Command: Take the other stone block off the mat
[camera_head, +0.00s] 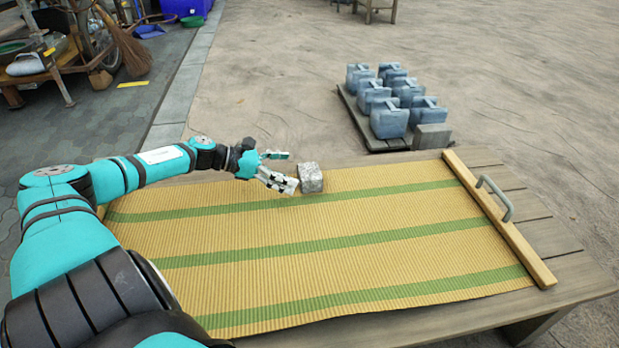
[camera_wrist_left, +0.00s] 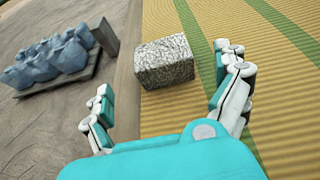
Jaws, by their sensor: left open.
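A grey speckled stone block (camera_head: 311,177) sits on the far edge of the yellow mat (camera_head: 330,270), which has green stripes. My left gripper (camera_head: 284,170) is open just left of the block, its fingers pointing at it. In the left wrist view the block (camera_wrist_left: 164,62) lies ahead of the gripper (camera_wrist_left: 172,105), between the lines of the two spread fingers and not held. I see no second block on the mat. My right gripper is not in view.
A wooden bar with a metal handle (camera_head: 497,198) lies along the mat's right end on the wooden table (camera_head: 565,262). Several blue-grey weights (camera_head: 388,117) and a grey block (camera_head: 431,136) stand on a low pallet beyond the table. A cart and broom (camera_head: 128,50) are at the far left.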

